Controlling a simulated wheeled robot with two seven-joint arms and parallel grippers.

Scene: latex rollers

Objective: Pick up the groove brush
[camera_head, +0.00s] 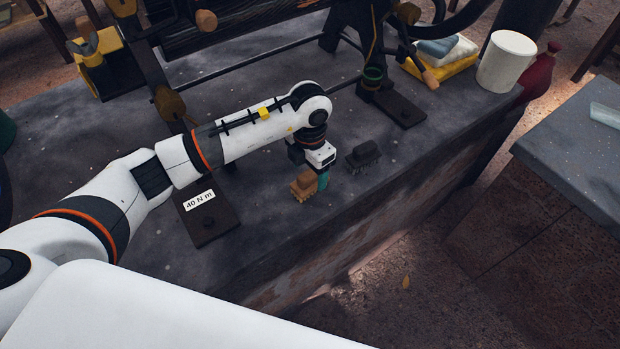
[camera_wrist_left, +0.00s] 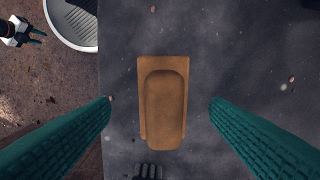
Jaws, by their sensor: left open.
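A tan-brown brush (camera_head: 303,185) with bristles lies on the dark bench top near its front edge. Its wooden back (camera_wrist_left: 165,103) fills the middle of the left wrist view. A dark brush (camera_head: 362,155) lies to the right of it, and only its edge (camera_wrist_left: 148,171) shows at the bottom of the wrist view. I cannot tell by name which is the groove brush. My left gripper (camera_head: 321,180) is open over the tan brush, which shows between the teal fingers, apart from both. My right gripper (camera_wrist_left: 38,34) shows small at the wrist view's top left, its fingers apart.
A dark block labelled 40 N m (camera_head: 207,218) lies left of the brushes. A dark machine frame (camera_head: 372,50) stands behind. A white bucket (camera_head: 507,60) and folded cloths (camera_head: 447,50) are at the back right. The bench's front edge is close to the brushes.

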